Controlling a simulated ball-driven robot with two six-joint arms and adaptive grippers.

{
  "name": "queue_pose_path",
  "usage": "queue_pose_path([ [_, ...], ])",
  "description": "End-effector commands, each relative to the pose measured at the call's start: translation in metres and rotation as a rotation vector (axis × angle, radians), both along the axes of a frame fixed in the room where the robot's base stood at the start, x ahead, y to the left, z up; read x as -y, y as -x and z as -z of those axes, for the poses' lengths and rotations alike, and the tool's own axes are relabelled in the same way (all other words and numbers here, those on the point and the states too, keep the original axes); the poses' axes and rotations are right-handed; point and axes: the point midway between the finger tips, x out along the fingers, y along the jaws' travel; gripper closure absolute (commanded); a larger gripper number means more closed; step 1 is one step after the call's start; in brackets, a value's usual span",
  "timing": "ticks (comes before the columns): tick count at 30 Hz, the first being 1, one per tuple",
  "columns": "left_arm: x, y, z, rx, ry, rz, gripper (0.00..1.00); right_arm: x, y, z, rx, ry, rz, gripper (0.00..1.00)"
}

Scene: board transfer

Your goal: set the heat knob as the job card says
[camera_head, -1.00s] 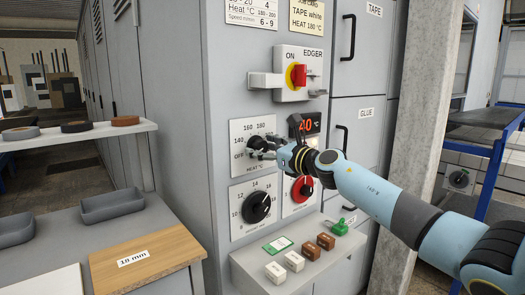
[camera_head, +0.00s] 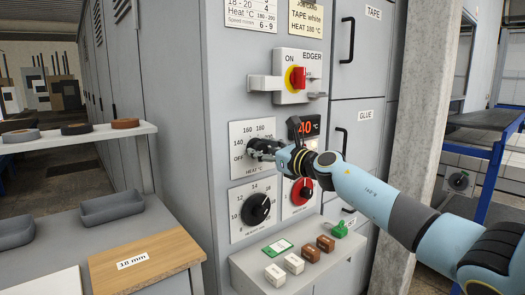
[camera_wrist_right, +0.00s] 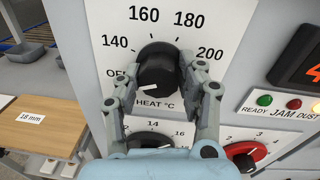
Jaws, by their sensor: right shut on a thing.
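The black heat knob (camera_wrist_right: 157,70) sits on a white dial plate (camera_head: 240,132) marked OFF, 140, 160, 180 and 200. A white mark on the knob's rim shows at its lower left, near the OFF side. My right gripper (camera_wrist_right: 158,76) is shut on the knob, one finger on each side; in the head view the gripper (camera_head: 262,149) partly hides the knob. The job card (camera_head: 306,16) at the top reads TAPE white, HEAT 180 °C. My left gripper is not in view.
A second black dial (camera_head: 256,209) is below the heat knob, with a red knob (camera_head: 302,190) beside it. The red-and-yellow EDGER switch (camera_head: 297,78) is above. A shelf below holds white and brown blocks (camera_head: 325,243) and a green piece (camera_head: 339,229).

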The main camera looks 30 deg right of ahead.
Motion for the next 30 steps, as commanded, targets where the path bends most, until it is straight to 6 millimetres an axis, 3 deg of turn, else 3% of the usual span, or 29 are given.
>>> queue_pose_path([
  [11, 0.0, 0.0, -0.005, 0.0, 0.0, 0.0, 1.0, 0.0, -0.001, -0.004, -0.006, -0.15, 0.0, 0.93],
  [30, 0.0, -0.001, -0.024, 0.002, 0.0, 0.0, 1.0, 0.001, -0.001, -0.005, -0.05, -0.74, 0.0, 0.93],
])
